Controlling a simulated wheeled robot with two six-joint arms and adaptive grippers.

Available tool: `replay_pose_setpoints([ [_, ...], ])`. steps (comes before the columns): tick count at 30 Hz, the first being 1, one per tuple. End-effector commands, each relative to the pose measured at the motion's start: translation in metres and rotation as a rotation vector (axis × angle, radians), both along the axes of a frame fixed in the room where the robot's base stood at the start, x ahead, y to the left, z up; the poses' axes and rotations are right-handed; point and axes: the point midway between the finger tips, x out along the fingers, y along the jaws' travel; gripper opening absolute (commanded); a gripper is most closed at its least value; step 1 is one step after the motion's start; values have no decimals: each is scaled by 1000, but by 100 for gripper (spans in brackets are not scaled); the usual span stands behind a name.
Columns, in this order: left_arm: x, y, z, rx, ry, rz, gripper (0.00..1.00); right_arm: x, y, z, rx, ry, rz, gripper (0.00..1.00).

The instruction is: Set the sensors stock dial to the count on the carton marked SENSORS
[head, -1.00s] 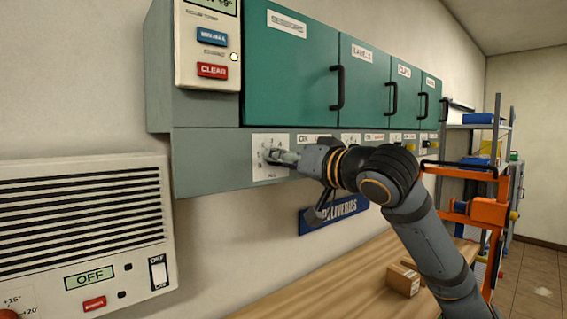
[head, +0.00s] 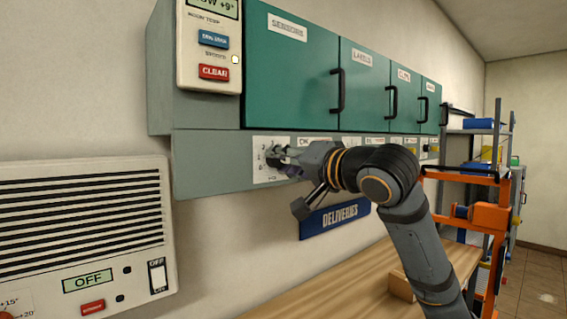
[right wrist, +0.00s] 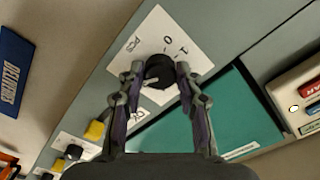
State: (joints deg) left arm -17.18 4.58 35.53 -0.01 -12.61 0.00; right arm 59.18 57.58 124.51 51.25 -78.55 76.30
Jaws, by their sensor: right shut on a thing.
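The sensors stock dial is a black round knob (right wrist: 160,72) on a white plate (head: 262,172), below the green cabinet door labelled SENSORS (head: 290,75). My right gripper (head: 280,158) is at the plate. In the right wrist view its two fingers (right wrist: 161,76) are on either side of the knob and shut on it. Small marks show around the knob, but I cannot read its setting for sure. A brown carton (head: 400,287) lies on the bench, partly behind my right arm; no marking on it is legible. My left gripper is not in view.
More labelled cabinet doors (head: 365,85) with black handles run right. A control box with a red CLEAR button (head: 214,73) is above left of the dial. A DELIVERIES sign (head: 338,217) hangs below. A vented wall unit (head: 90,215) reads OFF. The wooden bench (head: 330,290) looks mostly clear.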

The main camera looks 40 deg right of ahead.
Motion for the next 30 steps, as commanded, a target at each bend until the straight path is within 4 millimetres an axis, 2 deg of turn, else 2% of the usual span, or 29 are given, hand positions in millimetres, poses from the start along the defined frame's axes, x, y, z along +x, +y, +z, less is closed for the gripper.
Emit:
replay_pose_setpoints([
  [8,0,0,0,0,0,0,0,0,1,-2,2,6,2,3],
  [9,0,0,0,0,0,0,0,0,1,-2,2,6,2,39],
  [13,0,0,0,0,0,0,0,0,1,-2,1,4,2,56],
  [23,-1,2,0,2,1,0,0,0,0,1,1,-1,1,58],
  [30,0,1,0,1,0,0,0,0,3,28,6,-4,10,58],
])
